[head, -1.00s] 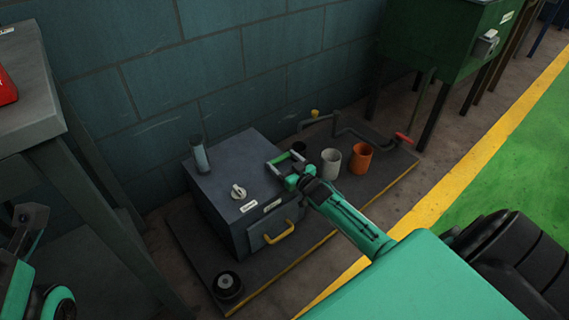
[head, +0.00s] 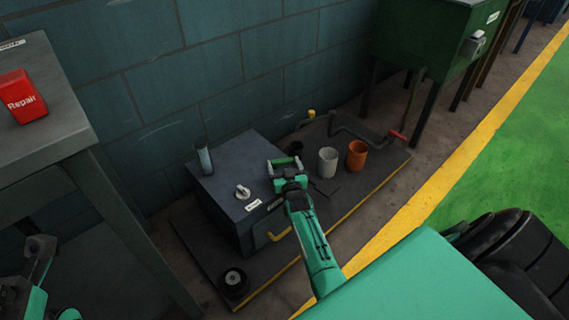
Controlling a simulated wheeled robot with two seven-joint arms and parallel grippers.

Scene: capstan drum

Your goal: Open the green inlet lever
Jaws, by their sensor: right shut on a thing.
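The green inlet lever shows as a light green bar (head: 284,161) at the right edge of the dark grey box's top (head: 226,172). My right gripper (head: 284,165) is shut on this bar, with a dark finger at each end of it. The gripper and forearm hide the lever's lower part and mount, so its exact angle is unclear. Part of my left arm, perhaps its gripper (head: 38,247), shows at the lower left edge, away from the box; its jaws cannot be made out.
A white knob (head: 243,191) and a clear tube (head: 204,158) stand on the box. A grey cup (head: 327,162), an orange cup (head: 357,155) and a pipe with a red handle (head: 397,135) are to the right. A bench (head: 50,130) with a red Repair block (head: 22,97) is left.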

